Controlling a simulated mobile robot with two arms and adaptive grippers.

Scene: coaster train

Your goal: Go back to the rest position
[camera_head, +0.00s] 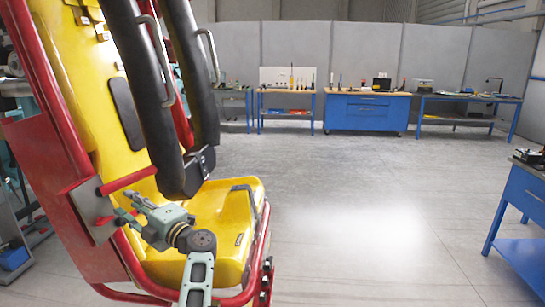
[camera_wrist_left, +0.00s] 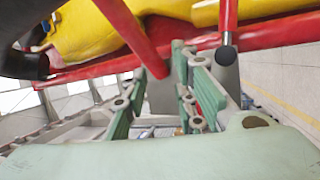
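My left gripper (camera_head: 127,207) is beside the coaster seat, by the red side frame and left of the yellow seat base (camera_head: 215,225). Its green fingers (camera_wrist_left: 165,95) stand apart in the left wrist view, with a visible gap between them. Red bars (camera_wrist_left: 133,35) of the seat frame cross just beyond the fingertips. One bar end appears in line with the gap; I cannot tell whether the fingers touch it. Nothing is clearly held. My right gripper is in neither view.
The yellow seat back (camera_head: 75,60) and black padded restraint (camera_head: 145,90) rise close to my left arm. The red side frame (camera_head: 50,100) is at the left. Blue workbenches (camera_head: 366,112) line the far wall, and a blue table (camera_head: 522,190) stands right. The floor between is clear.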

